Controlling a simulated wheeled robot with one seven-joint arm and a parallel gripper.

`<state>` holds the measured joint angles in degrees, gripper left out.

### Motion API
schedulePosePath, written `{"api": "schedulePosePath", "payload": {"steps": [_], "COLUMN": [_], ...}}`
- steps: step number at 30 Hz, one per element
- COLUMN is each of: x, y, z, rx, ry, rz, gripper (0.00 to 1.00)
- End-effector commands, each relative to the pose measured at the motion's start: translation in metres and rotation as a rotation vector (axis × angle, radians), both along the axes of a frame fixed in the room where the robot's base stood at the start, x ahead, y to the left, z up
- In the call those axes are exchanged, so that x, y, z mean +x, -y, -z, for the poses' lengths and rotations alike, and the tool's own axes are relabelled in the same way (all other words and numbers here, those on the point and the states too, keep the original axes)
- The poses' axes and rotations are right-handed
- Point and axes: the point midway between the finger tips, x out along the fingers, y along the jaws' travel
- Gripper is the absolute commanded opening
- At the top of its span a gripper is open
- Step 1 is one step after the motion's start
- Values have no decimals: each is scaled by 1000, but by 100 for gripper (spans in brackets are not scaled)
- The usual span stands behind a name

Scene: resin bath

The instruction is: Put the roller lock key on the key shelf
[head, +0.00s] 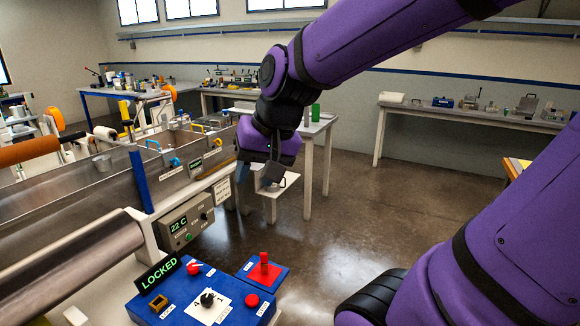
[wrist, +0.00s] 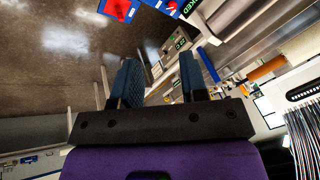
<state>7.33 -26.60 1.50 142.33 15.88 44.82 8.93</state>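My gripper (head: 254,184) hangs above the floor beside the bath, at a small white shelf (head: 290,181). In the wrist view its two blue-padded fingers (wrist: 164,75) stand apart, with no object visible between them. The white shelf is partly hidden behind the gripper; I cannot tell whether it is the key shelf. A red upright piece (head: 263,264) stands on a small blue plate (head: 276,277) at the front. I cannot tell whether it is the roller lock key. A green-lettered LOCKED sign (head: 158,272) stands on the blue control box (head: 180,315).
The control box carries red buttons (head: 252,300), a black knob (head: 207,299) and a brass-coloured block (head: 158,303). A display reading 22 C (head: 179,224) sits on the bath's side. The metal roller (head: 70,262) lies at left. Floor (head: 345,215) to the right is clear.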

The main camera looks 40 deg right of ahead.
Motion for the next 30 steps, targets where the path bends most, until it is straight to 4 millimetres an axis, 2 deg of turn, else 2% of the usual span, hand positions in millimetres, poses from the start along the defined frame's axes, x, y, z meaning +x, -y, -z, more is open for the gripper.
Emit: {"api": "schedulePosePath", "payload": {"steps": [1,6,12,30], "x": [-14,-54,-79,-83], "y": [-2,-1,4,5], "z": [-9,-26,-35,-36], "rx": [-46,-190,-293,-311], "ry": [27,82,115,119], "rz": [-62,-232,-335,-352], "gripper": [40,40,40,40]}}
